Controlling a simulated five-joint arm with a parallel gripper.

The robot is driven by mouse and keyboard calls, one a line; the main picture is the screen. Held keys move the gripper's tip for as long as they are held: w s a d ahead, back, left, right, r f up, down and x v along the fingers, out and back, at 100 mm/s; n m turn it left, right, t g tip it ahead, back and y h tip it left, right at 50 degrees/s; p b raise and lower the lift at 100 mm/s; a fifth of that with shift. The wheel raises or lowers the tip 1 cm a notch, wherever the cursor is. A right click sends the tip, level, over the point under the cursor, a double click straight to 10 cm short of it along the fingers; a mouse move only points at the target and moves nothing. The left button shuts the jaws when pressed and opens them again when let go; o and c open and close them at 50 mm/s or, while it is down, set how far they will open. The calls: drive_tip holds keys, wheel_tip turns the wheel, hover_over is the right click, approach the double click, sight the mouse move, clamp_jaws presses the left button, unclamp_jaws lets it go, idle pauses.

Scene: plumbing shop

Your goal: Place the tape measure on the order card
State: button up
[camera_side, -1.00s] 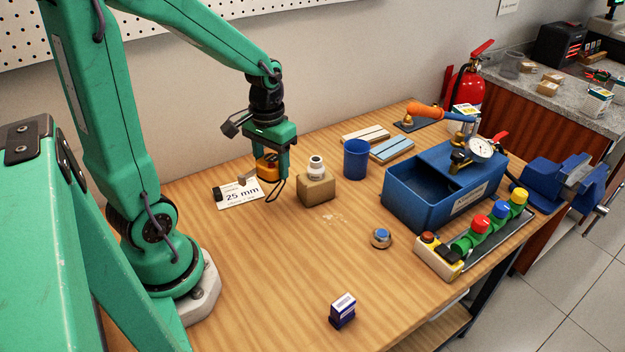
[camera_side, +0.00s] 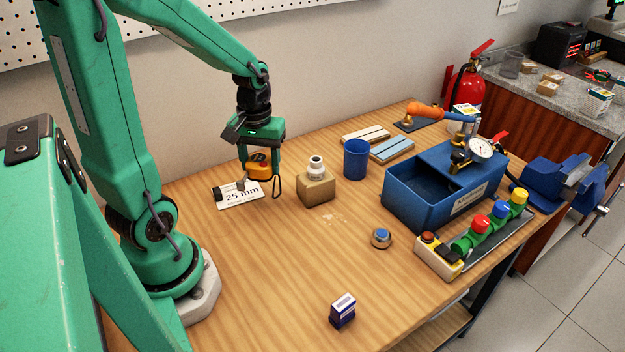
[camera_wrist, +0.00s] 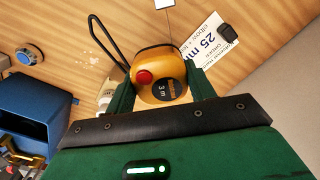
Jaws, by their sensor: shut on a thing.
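The tape measure (camera_side: 259,164) is yellow-orange and black with a black strap loop. My gripper (camera_side: 260,160) is shut on it and holds it above the back part of the order card. The wrist view shows the tape measure (camera_wrist: 158,78) between the two fingers of my gripper (camera_wrist: 160,90), with its red button facing the camera. The order card (camera_side: 240,197) is white, reads "25 mm" and lies on the bench. Whether the tape measure touches the card is hard to tell.
A blue cup (camera_side: 356,160) and blue toolbox (camera_side: 408,205) are further right.

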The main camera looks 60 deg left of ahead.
drive_tip(key=a+f, duration=0.2)
drive_tip(key=a, duration=0.1)
drive_tip(key=s+a+f, duration=0.1)
drive_tip(key=a+f, duration=0.1)
drive_tip(key=a, duration=0.1)
drive_tip(key=s+a+f, duration=0.1)
drive_tip(key=a+f, duration=0.1)
drive_tip(key=a, duration=0.2)
drive_tip(key=shift+f, duration=0.1)
drive_tip(key=shift+f, duration=0.1)
drive_tip(key=shift+f, duration=1.9)
drive_tip(key=shift+f, duration=0.15)
drive_tip(key=o, duration=1.2)
wheel_tip(320, 180, up, 12)
drive_tip(key=shift+r, duration=0.2)
